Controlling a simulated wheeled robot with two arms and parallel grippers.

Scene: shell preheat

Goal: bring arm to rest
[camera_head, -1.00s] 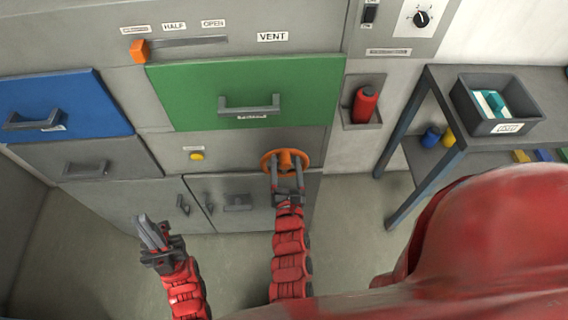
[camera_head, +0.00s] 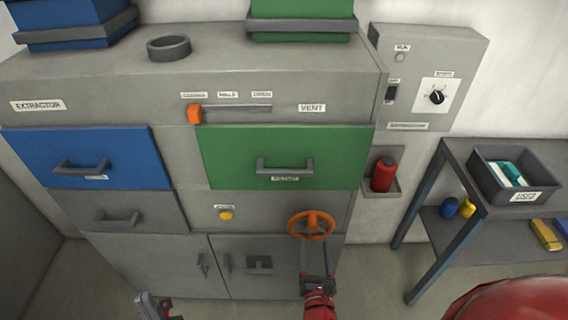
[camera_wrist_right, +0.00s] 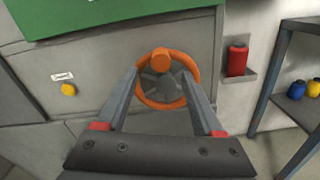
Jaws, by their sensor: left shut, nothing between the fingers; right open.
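My right gripper (camera_head: 317,245) is open, with its fingertips at the lower edge of the orange handwheel (camera_head: 311,225) in the head view. In the right wrist view the open fingers (camera_wrist_right: 158,72) point at the wheel (camera_wrist_right: 146,98), which shows between and beyond them. Nothing is held between them, and whether a finger touches the rim I cannot tell. My left gripper (camera_head: 152,306) is shut and empty, low at the bottom edge of the head view, in front of the grey lower cabinet doors (camera_head: 160,262). Most of both arms is out of view.
The cabinet front has a green drawer (camera_head: 230,155), a blue drawer (camera_head: 40,150), a yellow button (camera_head: 226,214) and an orange slider (camera_head: 194,114). A red cylinder (camera_head: 383,174) sits in a wall holder. A dark table (camera_head: 440,200) with a grey bin (camera_head: 490,185) stands at right.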

